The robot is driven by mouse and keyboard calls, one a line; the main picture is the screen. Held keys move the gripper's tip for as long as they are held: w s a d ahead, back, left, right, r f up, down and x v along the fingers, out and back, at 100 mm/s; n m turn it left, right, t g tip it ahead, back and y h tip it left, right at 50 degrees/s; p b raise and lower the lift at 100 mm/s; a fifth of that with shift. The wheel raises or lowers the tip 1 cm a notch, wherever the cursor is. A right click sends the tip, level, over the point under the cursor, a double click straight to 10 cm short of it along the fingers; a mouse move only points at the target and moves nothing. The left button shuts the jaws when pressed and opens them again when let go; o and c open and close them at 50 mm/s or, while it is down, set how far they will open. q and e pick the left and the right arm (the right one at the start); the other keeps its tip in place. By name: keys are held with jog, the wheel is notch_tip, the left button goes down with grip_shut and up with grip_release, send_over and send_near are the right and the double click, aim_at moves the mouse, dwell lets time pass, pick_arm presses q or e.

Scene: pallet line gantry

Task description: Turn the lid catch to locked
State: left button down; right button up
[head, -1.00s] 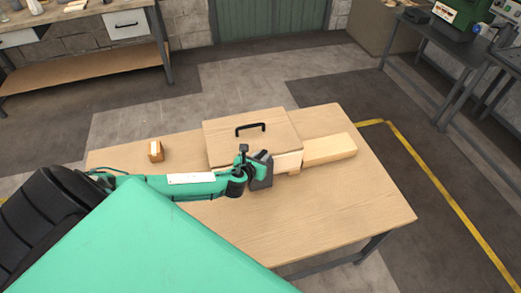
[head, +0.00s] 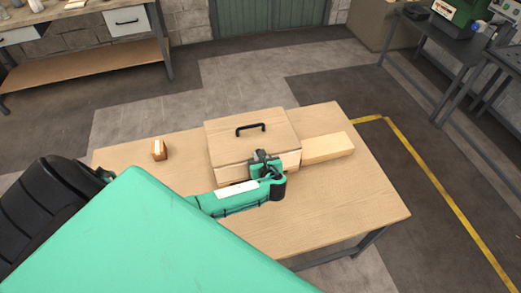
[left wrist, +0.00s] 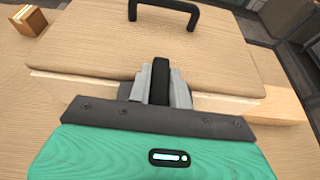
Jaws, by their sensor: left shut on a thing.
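A wooden box with a lid (head: 235,133) stands on the table, its lid closed flat. My left gripper (head: 262,157) is at the middle of the box's front edge, reaching in from the front. In the left wrist view its grey fingers (left wrist: 160,75) are shut on a black upright bar, the lid catch (left wrist: 160,85), in front of the lid's edge. The catch's lower part and mount are hidden by the gripper. My right gripper is not in view.
A black handle (head: 250,128) stands on the lid. A long pale wooden block (head: 327,147) lies right of the box, and a small wooden block (head: 159,150) stands to its left. The table (head: 340,205) is clear at the front right.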

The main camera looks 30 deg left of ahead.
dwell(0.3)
pick_arm(q)
jog(key=shift+a, duration=0.1)
jog(key=c, duration=1.3)
grip_release()
jog(key=shift+s+d+r, duration=0.1)
jog(key=shift+s+d, duration=0.05)
jog(key=shift+d, duration=0.15)
jog(key=b+v, duration=0.3)
jog(key=v, duration=1)
jog(key=shift+d, duration=0.1)
